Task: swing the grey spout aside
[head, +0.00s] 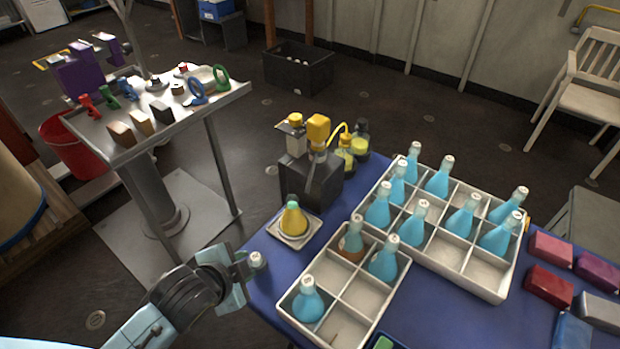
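The dispenser is a dark box (312,183) with a yellow block (318,128) on top, standing at the back left of the blue table. A grey spout (313,170) slants down at its front, below the yellow block. A yellow flask with a teal top (292,220) stands on a small white square dish (300,240) in front of the box. My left gripper (250,266) is at the table's left edge, left of and nearer than the dish, apart from the spout. A small pale cap (257,260) is at its fingertips; whether it is gripped is unclear. My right gripper is out of view.
White divided crates (440,270) (325,322) with several blue flasks and one brown flask (351,240) fill the table's middle. Red blocks (550,248) lie at right. A grey stand (150,150) with small items is at left.

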